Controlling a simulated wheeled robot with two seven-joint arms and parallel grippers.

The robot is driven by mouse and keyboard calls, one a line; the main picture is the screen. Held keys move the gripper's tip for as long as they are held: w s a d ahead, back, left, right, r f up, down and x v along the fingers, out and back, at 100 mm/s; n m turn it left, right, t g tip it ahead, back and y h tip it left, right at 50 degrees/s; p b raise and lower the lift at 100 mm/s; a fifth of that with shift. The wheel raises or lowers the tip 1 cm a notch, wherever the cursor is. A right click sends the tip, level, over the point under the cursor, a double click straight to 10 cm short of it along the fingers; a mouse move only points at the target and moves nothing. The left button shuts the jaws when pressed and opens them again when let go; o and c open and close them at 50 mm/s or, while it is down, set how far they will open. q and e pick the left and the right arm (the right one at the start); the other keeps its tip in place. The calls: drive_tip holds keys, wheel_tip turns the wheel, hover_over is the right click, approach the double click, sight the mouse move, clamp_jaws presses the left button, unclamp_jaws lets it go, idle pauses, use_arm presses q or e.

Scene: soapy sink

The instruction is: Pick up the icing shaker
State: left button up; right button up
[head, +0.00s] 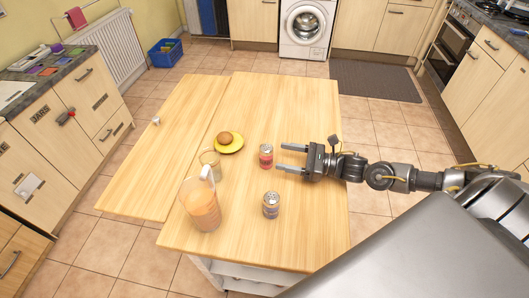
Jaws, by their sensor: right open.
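Two small shakers with grey tops stand upright on the wooden table. One is a red shaker (266,156) near the middle, and the other is a grey-purple shaker (271,206) closer to the front edge. I cannot read a label to tell which one holds icing. My right gripper (280,156) comes in from the right with its jaws open and empty. Its two fingers point left at the red shaker, which stands just beyond the fingertips, roughly in line with the gap. My left gripper is not in view.
A pitcher of orange drink (202,206), a glass (211,166) and a yellow plate (229,147) with a round brown bun (225,138) stand left of the shakers. The wooden table (275,105) is bare toward the back. A small white object (156,121) lies at the left edge.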

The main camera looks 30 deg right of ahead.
sight(261, 150)
drive_tip(key=shift+p+x, duration=0.3)
drive_tip(key=shift+x, duration=0.95)
drive_tip(key=shift+w+a, duration=0.15)
drive_tip(key=shift+w, duration=0.25)
drive_tip(key=shift+a, duration=0.1)
drive_tip(key=p+x, duration=0.3)
drive_tip(key=x, duration=0.1)
drive_tip(key=shift+w+a+r, duration=0.1)
drive_tip(key=shift+w+r, duration=0.05)
drive_tip(key=shift+w, duration=0.15)
drive_tip(key=shift+w+a, duration=0.2)
drive_tip(key=shift+a, duration=0.1)
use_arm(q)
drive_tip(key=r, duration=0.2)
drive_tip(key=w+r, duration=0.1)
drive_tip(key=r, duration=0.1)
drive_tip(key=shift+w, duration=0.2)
use_arm(e)
drive_tip(key=c, duration=1.1)
drive_tip(key=shift+d, duration=0.1)
